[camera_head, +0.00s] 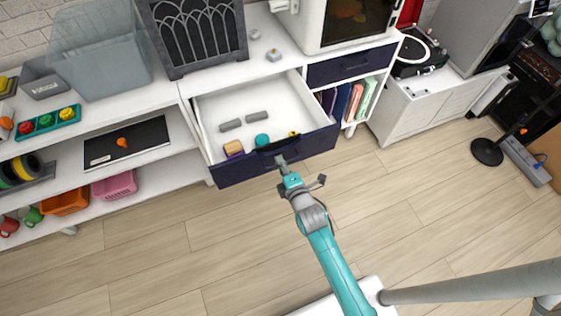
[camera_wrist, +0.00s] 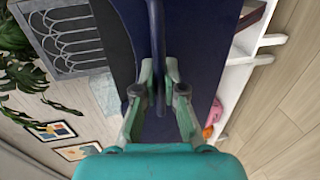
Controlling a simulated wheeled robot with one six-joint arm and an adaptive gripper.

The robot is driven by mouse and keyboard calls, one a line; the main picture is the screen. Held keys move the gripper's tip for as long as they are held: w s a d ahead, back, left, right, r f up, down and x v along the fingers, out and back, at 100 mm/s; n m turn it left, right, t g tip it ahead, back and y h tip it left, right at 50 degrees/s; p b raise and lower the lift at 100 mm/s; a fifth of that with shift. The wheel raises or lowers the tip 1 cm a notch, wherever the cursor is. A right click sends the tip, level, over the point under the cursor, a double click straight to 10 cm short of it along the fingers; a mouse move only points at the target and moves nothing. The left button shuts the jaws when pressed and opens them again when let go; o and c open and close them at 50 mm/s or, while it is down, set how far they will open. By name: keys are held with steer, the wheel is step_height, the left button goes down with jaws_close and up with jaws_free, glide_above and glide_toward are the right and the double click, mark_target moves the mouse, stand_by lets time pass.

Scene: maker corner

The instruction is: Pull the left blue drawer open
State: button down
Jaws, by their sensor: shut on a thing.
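The left blue drawer (camera_head: 320,142) stands well open, pulled out of the white cabinet. Its dark blue front faces the floor area and its white inside shows. The drawer's handle (camera_head: 277,146) is a dark bar on the front; in the wrist view the handle (camera_wrist: 156,35) runs between my fingers. My gripper (camera_head: 281,162) is at the middle of the drawer front, and in the wrist view my gripper (camera_wrist: 160,85) is shut on the handle. The exact finger contact is partly hidden by the fingers.
Inside the drawer lie grey pieces (camera_head: 257,116), a teal round thing (camera_head: 262,140) and an orange-tan block (camera_head: 233,146). A second blue drawer (camera_head: 350,66) to the right is closed. Open shelves with bins (camera_head: 114,186) stand at left.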

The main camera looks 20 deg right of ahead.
steer(key=c, duration=1.5)
jaws_free()
steer(key=v, duration=1.2)
steer(key=s+r+m, duration=0.4)
steer(key=s+m, duration=0.2)
steer(key=s, duration=0.3)
steer(key=s+r+m, duration=0.5)
steer(key=s+m, duration=0.1)
steer(key=s, duration=0.4)
steer(key=s+r+m, duration=0.5)
steer(key=s+m, duration=0.1)
steer(key=s, duration=0.3)
steer(key=shift+s+d+g, duration=0.15)
steer(key=shift+s+g, duration=0.15)
steer(key=shift+g, duration=0.1)
